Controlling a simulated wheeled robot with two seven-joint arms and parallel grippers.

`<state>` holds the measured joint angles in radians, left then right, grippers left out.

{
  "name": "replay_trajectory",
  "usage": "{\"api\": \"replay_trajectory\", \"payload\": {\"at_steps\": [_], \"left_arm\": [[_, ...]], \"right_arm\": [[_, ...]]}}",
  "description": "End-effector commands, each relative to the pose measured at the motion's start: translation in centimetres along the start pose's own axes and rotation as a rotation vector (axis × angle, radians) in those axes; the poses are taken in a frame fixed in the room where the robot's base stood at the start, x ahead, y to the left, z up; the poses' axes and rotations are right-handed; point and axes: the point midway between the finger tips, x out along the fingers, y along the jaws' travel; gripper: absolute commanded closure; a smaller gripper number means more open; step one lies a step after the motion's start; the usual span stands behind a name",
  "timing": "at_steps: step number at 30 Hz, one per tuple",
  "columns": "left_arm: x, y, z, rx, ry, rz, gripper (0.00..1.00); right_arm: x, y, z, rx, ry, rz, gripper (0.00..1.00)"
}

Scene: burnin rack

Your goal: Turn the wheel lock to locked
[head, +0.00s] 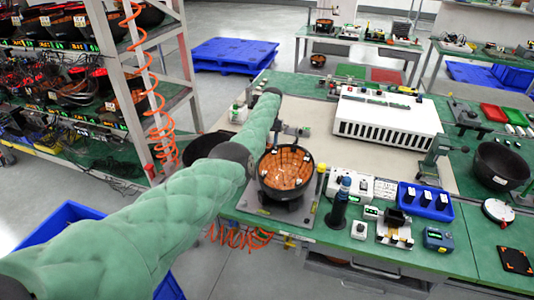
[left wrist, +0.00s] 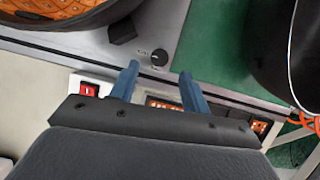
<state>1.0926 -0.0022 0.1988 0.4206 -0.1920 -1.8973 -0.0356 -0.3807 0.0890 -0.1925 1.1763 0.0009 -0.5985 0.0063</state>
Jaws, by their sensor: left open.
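A small round black knob (left wrist: 159,57) with a white mark sits on a grey plate (left wrist: 185,55) in the left wrist view. Small print lies beside it, too small to read. I take this knob to be the wheel lock; its setting is not clear. My left gripper (left wrist: 159,68) has two blue fingers, open and empty, one on either side just short of the knob. I cannot tell how high above it they are. In the head view my green-sleeved left arm reaches over the bench; its gripper is not clearly visible. My right gripper is not in view.
A dark bowl with an orange lining (head: 285,172) stands on the bench plate. A black block (left wrist: 122,30) is left of the knob. A white vented box (head: 385,122) stands behind; a rack with orange coiled hose is left.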

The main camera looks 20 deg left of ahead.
Motion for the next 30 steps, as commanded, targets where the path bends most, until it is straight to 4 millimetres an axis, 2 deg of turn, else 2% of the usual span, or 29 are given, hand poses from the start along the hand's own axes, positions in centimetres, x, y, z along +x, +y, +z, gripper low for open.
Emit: {"api": "replay_trajectory", "payload": {"at_steps": [3,9,21,26,30], "left_arm": [[-1.2,0.0,-0.1,0.000,0.002,0.000,0.53],[-2.5,0.0,-0.1,0.000,0.001,0.000,0.53],[-2.9,0.0,0.0,0.000,0.001,0.001,0.53],[-4.2,0.0,0.5,0.000,0.001,0.001,0.53],[-6.3,0.0,1.4,0.000,0.001,0.001,0.53]], "right_arm": [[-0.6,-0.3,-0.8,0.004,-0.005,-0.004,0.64],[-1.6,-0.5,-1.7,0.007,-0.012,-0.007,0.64],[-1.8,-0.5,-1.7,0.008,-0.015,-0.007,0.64],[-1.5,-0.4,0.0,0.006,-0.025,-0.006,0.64],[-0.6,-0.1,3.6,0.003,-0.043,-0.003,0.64]]}}
